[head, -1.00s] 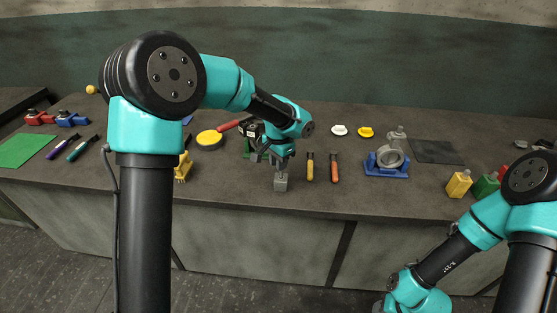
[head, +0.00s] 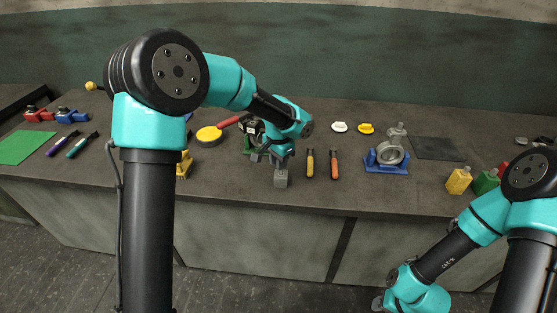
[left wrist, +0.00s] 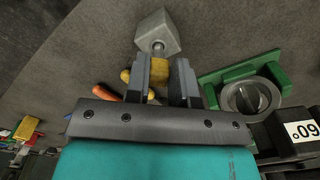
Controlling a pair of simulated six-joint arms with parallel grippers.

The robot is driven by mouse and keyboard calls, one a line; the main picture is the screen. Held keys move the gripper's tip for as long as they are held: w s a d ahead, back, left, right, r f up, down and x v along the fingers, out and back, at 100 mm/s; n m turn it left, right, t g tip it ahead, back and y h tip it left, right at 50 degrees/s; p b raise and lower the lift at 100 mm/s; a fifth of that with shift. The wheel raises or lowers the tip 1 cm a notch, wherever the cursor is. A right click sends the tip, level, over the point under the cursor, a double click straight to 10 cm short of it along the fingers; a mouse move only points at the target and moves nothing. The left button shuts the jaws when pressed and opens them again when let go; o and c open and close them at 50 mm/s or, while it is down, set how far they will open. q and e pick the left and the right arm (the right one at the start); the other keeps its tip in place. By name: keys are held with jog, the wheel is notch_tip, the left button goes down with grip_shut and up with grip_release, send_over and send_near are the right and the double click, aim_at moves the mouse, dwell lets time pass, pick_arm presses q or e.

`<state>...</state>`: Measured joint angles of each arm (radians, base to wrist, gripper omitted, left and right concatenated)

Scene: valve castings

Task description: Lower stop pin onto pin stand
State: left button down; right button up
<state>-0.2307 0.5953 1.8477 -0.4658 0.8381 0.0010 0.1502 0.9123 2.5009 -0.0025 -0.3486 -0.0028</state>
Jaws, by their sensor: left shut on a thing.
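My left gripper (head: 277,158) is over the front middle of the table, pointing down. In the left wrist view its two fingers (left wrist: 161,75) are shut on the stop pin (left wrist: 160,72), seen as a yellow piece between them with a metallic end toward the block. The pin stand (head: 281,180) is a small grey block directly below the gripper. In the left wrist view the pin stand (left wrist: 158,30) lies just beyond the fingertips, at the pin's end. I cannot tell whether the pin touches or sits in it.
Yellow-handled (head: 310,164) and orange-handled (head: 334,165) tools lie right of the stand. A green fixture (left wrist: 240,85) with a round metal part is close to the gripper. A blue fixture (head: 386,168) with a metal ring stands further right.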

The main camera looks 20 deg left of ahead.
pick_arm(q)
jog(key=shift+f, duration=0.95)
jog(key=shift+f, duration=0.35)
jog(key=shift+f, duration=0.25)
jog(key=c, duration=0.9)
grip_release()
notch_tip(320, 180, up, 17)
jog(key=shift+r, duration=0.2)
